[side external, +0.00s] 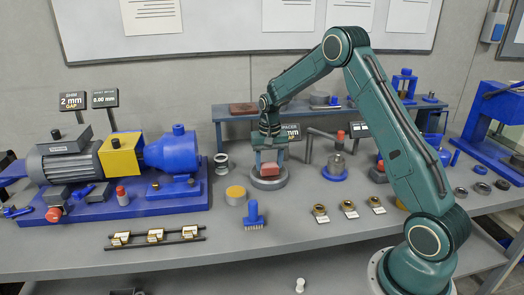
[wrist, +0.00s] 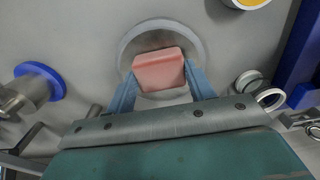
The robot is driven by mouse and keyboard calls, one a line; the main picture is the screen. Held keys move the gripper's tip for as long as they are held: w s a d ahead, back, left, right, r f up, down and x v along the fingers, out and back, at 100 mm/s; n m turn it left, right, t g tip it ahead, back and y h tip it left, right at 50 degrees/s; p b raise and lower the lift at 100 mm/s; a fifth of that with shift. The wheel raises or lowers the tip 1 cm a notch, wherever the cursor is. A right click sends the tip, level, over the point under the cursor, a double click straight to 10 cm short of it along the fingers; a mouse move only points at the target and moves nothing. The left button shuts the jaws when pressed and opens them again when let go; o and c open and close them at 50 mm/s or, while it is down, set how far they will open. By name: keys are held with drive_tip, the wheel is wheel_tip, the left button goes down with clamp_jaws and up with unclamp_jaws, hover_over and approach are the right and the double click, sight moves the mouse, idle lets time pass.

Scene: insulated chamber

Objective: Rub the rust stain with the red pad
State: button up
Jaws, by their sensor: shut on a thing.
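The red pad (side external: 269,170) is between the fingers of my gripper (side external: 268,163), over a round grey disc (side external: 268,183) on the bench. In the wrist view the pad (wrist: 158,70) is clamped between the two blue fingers of my gripper (wrist: 161,76). The grey disc (wrist: 128,48) shows around the pad there. The pad is at or just above the disc; I cannot tell whether they touch. I cannot make out a rust stain; the pad and gripper cover part of the disc.
A small flanged part (side external: 221,164), a yellow-topped cylinder (side external: 235,195) and a blue brush (side external: 254,215) stand left of the disc. A metal fixture on a blue base (side external: 334,174) is to its right. A raised shelf (side external: 225,112) lies behind.

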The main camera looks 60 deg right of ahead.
drive_tip(key=shift+s+a, duration=0.9)
drive_tip(key=shift+s, duration=0.05)
drive_tip(key=shift+a+r, duration=0.1)
drive_tip(key=shift+r, duration=0.05)
wheel_tip(320, 180, up, 8)
drive_tip(key=shift+s, duration=0.1)
